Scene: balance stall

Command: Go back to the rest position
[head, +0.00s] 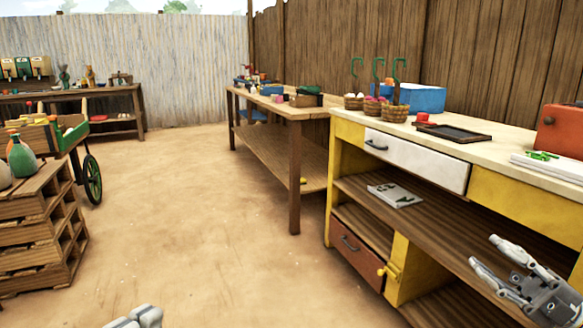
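My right gripper (484,251) is at the lower right, in front of the open shelf of the yellow workbench (524,200). Its grey fingers are spread apart with nothing between them. Only a small grey piece of my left gripper (137,318) shows at the bottom edge, left of centre. The rest of it is cut off, and I cannot see its finger opening.
The yellow bench carries small baskets (395,113) with green hooks, a blue box (422,98), a dark tray (454,133) and a red box (561,130). A wooden table (294,112) stands behind. Crates (38,235) and a cart (74,135) stand left. The middle ground is clear.

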